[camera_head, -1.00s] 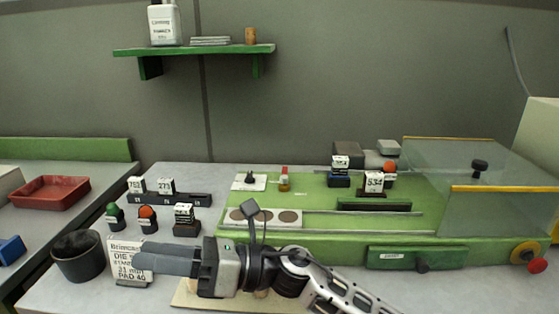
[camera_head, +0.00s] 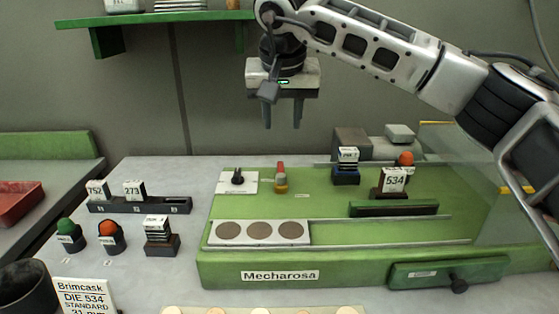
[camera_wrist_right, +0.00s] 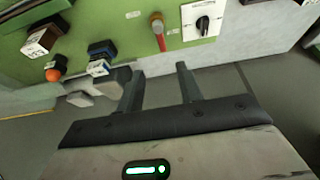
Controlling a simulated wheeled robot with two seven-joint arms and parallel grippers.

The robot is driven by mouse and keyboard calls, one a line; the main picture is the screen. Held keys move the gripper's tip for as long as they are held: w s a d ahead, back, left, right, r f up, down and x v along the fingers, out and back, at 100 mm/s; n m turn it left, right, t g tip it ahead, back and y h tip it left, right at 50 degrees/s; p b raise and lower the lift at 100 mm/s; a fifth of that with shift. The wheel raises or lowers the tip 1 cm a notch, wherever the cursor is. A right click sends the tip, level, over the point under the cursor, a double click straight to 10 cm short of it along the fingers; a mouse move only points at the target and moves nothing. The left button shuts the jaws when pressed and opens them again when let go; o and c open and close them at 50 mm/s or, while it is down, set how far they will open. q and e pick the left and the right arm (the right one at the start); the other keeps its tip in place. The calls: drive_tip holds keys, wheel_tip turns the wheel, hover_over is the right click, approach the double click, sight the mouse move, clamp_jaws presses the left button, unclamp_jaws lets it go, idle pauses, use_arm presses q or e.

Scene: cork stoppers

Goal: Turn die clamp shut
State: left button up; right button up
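My right gripper (camera_head: 282,118) hangs in the air with its fingers pointing down, near the back edge of the green machine (camera_head: 330,205). In the right wrist view its two fingers (camera_wrist_right: 160,90) are apart with nothing between them. On the machine top are a black knob (camera_head: 237,178) on a white plate and, to its right, a small upright handle with a red top (camera_head: 281,178). Both also show in the wrist view, the knob (camera_wrist_right: 203,25) and the red handle (camera_wrist_right: 158,32). I cannot tell which is the die clamp. Neither is touched. My left gripper is out of view.
A block marked 534 (camera_head: 393,182) and a dark block (camera_head: 346,170) stand at the right of the machine top. A white strip with dark discs (camera_head: 260,243) lies at its front. Small stamps and a dark rack (camera_head: 140,203) stand left. A green shelf (camera_head: 150,18) is above.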

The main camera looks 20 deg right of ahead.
sight(280, 169)
drive_tip(key=p+x, duration=0.1)
drive_tip(key=x, duration=1.2)
drive_tip(key=shift+a+f, duration=0.1)
drive_tip(key=shift+f, duration=0.15)
drive_tip(key=shift+c, duration=0.3)
clamp_jaws()
